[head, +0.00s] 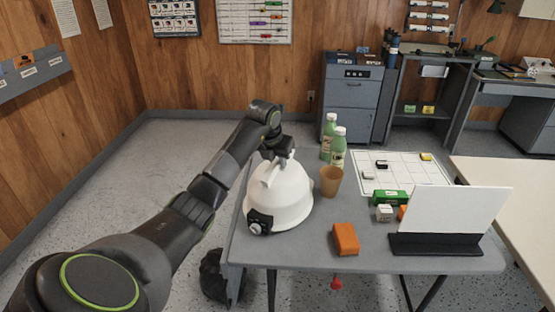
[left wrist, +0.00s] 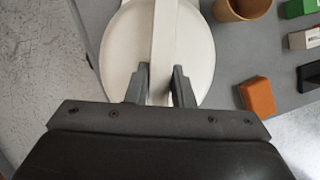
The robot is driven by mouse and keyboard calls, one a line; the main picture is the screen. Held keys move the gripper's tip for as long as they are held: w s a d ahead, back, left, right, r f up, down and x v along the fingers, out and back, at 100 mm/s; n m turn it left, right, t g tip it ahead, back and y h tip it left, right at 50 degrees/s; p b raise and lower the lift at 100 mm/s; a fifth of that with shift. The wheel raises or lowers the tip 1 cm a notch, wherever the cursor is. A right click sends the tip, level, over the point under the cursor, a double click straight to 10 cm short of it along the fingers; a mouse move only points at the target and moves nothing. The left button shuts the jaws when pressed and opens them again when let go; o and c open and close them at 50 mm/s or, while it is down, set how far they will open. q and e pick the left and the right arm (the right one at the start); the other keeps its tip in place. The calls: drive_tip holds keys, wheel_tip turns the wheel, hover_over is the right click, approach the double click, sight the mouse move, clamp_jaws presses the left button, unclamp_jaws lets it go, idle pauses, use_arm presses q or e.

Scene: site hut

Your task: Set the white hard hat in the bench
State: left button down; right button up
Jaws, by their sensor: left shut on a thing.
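The white hard hat (head: 285,196) is at the left end of the grey table (head: 300,256), with a black lamp on its front. It also shows in the left wrist view (left wrist: 190,48), over the table's left edge. My left gripper (head: 277,158) is above the hat, shut on its raised crest. In the left wrist view the two fingers (left wrist: 161,85) sit on either side of that crest. I cannot tell whether the hat's rim touches the table. My right gripper is not in view.
Near the hat stand a tan cup (head: 331,182) and two green bottles (head: 338,150). An orange block (head: 345,239), a green block (head: 389,197) and a white panel on a black stand (head: 437,244) are further right. A grey cabinet (head: 350,95) stands behind.

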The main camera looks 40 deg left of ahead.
use_arm(q)
drive_tip(key=shift+f, duration=0.1)
drive_tip(key=c, duration=1.3)
unclamp_jaws()
drive_tip(key=shift+o, duration=0.2)
